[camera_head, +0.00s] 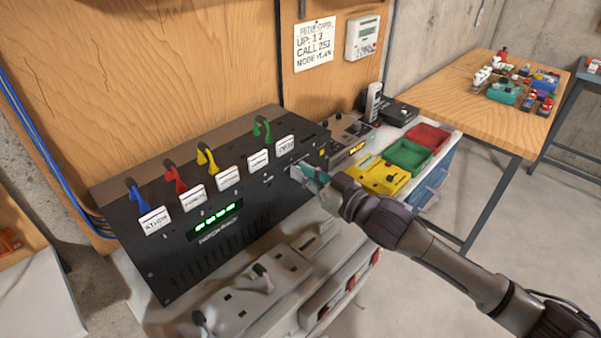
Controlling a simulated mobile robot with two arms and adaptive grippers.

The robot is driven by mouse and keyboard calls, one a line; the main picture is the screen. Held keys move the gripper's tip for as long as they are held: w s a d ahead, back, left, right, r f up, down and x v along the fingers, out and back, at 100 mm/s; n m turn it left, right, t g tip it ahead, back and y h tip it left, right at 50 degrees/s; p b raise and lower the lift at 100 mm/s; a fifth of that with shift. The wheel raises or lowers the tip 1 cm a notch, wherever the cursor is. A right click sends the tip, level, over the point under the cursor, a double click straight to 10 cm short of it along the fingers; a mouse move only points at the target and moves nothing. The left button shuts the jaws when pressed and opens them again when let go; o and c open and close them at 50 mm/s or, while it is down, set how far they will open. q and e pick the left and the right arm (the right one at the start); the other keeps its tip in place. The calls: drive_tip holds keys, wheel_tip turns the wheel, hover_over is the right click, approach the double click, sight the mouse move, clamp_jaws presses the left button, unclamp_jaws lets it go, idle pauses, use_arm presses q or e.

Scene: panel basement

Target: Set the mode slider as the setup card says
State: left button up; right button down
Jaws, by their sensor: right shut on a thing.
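The setup card (313,45) is pinned to the wooden board; it seems to read "UP: 1 3", "CALL 253" and a mode line ending in a word like "VLAN". The black panel (180,262) has several coloured levers, white labels and a lit green display (214,221). My right gripper (303,172) is at the panel's right end, shut on what seems to be the mode slider. The jaws hide the slider, so its position cannot be read. My left gripper is not in view.
A grey unit with sockets (248,290) stands in front of the panel. To the right are a yellow box (378,176), a green tray (408,155), a red tray (430,136) and a handset (373,102). A wooden table (450,92) with small items stands behind.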

drive_tip(key=shift+w+d+f, duration=0.1)
drive_tip(key=shift+w+d, duration=0.4)
drive_tip(key=shift+w, duration=0.05)
drive_tip(key=c, duration=1.2)
unclamp_jaws()
drive_tip(key=shift+s+a, duration=0.3)
drive_tip(key=shift+o, duration=0.2)
drive_tip(key=shift+w+d, duration=0.1)
drive_tip(key=shift+d, duration=0.05)
drive_tip(key=v, duration=1.2)
